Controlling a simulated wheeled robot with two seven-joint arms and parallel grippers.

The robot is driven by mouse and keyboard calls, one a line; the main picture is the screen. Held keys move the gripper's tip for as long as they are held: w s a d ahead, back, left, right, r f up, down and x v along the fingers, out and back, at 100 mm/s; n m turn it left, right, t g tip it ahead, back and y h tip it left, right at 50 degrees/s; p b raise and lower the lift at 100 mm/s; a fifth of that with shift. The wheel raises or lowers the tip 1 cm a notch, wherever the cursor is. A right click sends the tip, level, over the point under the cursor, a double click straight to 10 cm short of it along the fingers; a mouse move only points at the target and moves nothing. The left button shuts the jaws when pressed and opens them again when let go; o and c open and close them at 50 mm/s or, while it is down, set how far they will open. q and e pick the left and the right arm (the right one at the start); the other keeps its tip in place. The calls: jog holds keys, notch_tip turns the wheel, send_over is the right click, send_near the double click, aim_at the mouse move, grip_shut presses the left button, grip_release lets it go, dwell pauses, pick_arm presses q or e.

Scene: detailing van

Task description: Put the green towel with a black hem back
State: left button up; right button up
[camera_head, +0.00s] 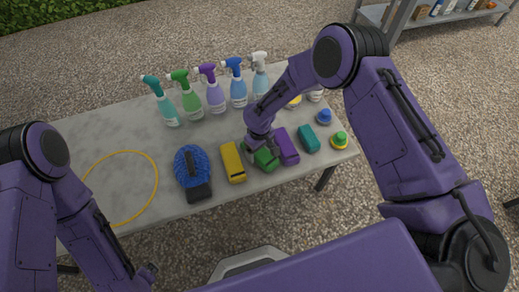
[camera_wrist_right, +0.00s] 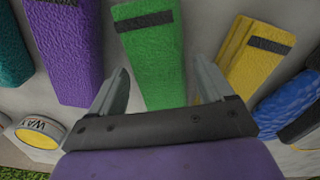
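The green towel with a black hem (camera_head: 267,160) lies folded on the table between a yellow towel and a purple one. It also fills the middle of the right wrist view (camera_wrist_right: 152,55), its black band at the far end. My right gripper (camera_head: 259,143) is above it, partly covering it. In the wrist view my right gripper (camera_wrist_right: 161,85) is open, one finger on each side of the towel's near end, with nothing held. My left gripper (camera_head: 145,275) is low at the left, in front of the table; its fingers are too small to read.
The table (camera_head: 120,135) has a yellow ring (camera_head: 157,180) marked at its left, clear inside. A blue brush (camera_head: 190,165), yellow towel (camera_head: 232,162), purple towel (camera_head: 286,146) and teal towel (camera_head: 308,139) flank the green one. Several spray bottles (camera_head: 214,95) stand behind.

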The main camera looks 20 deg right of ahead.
notch_tip(320, 180, up, 12)
jog(key=p, duration=0.1)
jog(key=shift+p, duration=0.4)
dwell(0.5)
jog(key=m+t+y+p, duration=0.2)
jog(key=m+t, duration=0.4)
jog(key=m, duration=0.1)
send_over(263, 158)
notch_tip(263, 158, down, 4)
jog(key=shift+s+f, duration=0.1)
jog(key=shift+f, duration=0.1)
jog(key=s+d+m+h+p, duration=0.1)
jog(key=s+d, duration=0.4)
jog(key=s, duration=0.3)
jog(key=s+d+m+g+h+p, duration=0.1)
jog(key=s+d+m+h+p, duration=0.1)
jog(key=s+d, duration=0.3)
jog(key=s+d+m+g+h+p, duration=0.1)
jog(key=s+d, duration=0.3)
jog(key=s, duration=0.8)
jog(key=shift+d+f+m+h+p, duration=0.3)
jog(key=shift+d+f+h+p, duration=0.1)
jog(key=shift+h+p, duration=0.25)
